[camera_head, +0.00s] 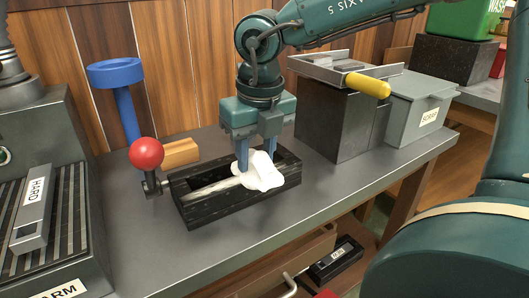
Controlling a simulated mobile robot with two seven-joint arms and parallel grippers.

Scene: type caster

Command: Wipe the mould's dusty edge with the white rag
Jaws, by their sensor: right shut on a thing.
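The white rag (262,174) is crumpled between the fingers of my right gripper (256,162). My right gripper points down, shut on the rag, over the right part of a long black open-topped mould (240,212) on the grey bench. The rag hangs at the mould's inside and appears to touch it, though the contact is partly hidden. A pale streak (210,188) runs along the mould to the left of the rag. A lever with a red ball knob (146,153) stands at the mould's left end. My left gripper is out of view.
A wooden block (180,153) and a blue funnel-like stand (118,72) are behind the mould. A tray with a yellow handle (368,85) sits on a dark block (335,120), beside a grey scrap box (415,105). The front bench is clear.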

